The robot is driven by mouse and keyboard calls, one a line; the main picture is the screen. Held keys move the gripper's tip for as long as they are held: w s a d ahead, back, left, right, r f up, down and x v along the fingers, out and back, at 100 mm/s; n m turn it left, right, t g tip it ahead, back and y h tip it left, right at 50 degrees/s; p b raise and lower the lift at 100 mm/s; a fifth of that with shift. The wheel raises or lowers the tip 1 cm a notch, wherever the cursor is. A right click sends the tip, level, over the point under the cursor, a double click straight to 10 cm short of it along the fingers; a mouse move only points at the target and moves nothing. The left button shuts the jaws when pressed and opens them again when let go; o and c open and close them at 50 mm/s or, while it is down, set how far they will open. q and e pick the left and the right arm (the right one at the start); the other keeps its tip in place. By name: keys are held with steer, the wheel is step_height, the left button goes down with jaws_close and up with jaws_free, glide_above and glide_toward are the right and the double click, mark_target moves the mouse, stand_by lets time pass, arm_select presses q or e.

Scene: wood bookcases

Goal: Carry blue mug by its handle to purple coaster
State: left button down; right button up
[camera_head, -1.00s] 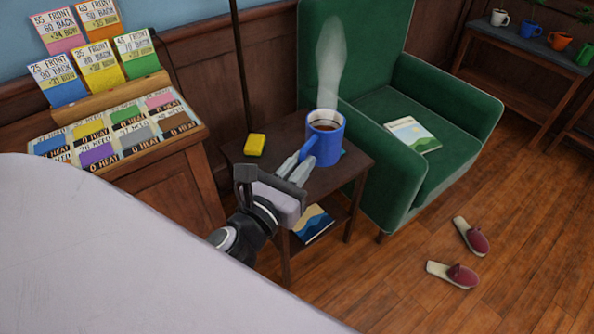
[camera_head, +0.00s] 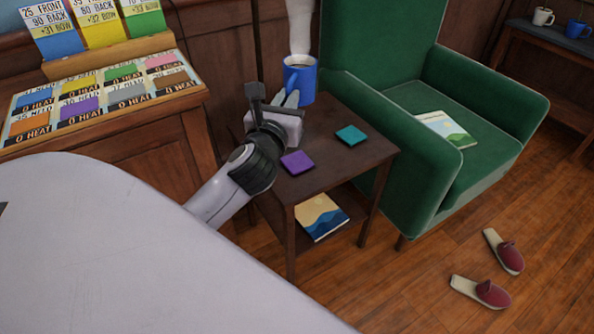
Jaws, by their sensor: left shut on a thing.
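The blue mug (camera_head: 300,79) holds dark coffee and stands upright, with pale steam rising above it. My left gripper (camera_head: 291,99) is shut on the mug's handle, on the near side of the mug. The mug is at the far part of the side table and looks raised off it, though its gap to the top is hard to judge. The purple coaster (camera_head: 297,162) lies flat and empty on the near left part of the table, just right of my left wrist. My right gripper is not in view.
A bare teal coaster (camera_head: 351,135) lies on the dark side table (camera_head: 330,167). A green armchair (camera_head: 432,160) stands close at the right. A card display (camera_head: 105,100) is at the left. Another blue mug (camera_head: 577,29) stands on the back right shelf. Slippers (camera_head: 494,291) lie on the floor.

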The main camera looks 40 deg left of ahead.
arm_select(q)
steer(key=f+b, duration=0.3)
steer(key=f, duration=0.3)
steer(key=f+b, duration=0.4)
steer(key=f, duration=0.3)
steer(key=f+b, duration=0.3)
steer(key=f, duration=0.4)
steer(key=shift+w+a+b, duration=0.2)
steer(key=shift+a+b, duration=0.15)
steer(key=shift+f, duration=0.2)
steer(key=shift+r, duration=0.1)
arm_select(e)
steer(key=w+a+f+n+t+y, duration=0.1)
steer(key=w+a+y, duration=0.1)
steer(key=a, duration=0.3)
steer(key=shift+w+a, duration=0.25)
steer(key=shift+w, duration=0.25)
arm_select(q)
steer(key=c, duration=1.2)
jaws_free()
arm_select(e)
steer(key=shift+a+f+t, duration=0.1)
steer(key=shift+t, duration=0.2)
arm_select(q)
steer(key=shift+o, duration=0.2)
